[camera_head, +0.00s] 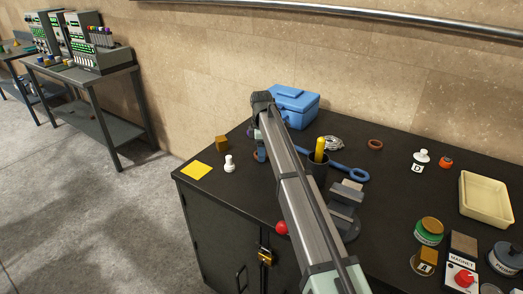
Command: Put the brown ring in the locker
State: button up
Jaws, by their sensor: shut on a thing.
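A brown ring (375,144) lies on the black bench top near the wall, right of my gripper. My gripper (261,152) is at the end of the grey arm, low over the bench toward the back left, well apart from that ring. It is shut on a small reddish-brown thing (255,156), mostly hidden behind the fingers and arm; I cannot tell its full shape. Under the bench is a dark locker (215,232) with a door handle and a brass padlock (265,257) at its front. Its doors look closed. The arm hides part of the front.
A blue box (295,105) stands behind my gripper. A white piece (229,163), yellow square (197,170) and brown cube (222,143) lie left. A dark cup (317,165), blue wrench (352,174) and vise (345,205) stand right. A cream tray (487,198) is far right.

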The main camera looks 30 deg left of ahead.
jog(key=o, duration=1)
notch_tip(320, 180, up, 12)
jog(key=shift+r, duration=0.1)
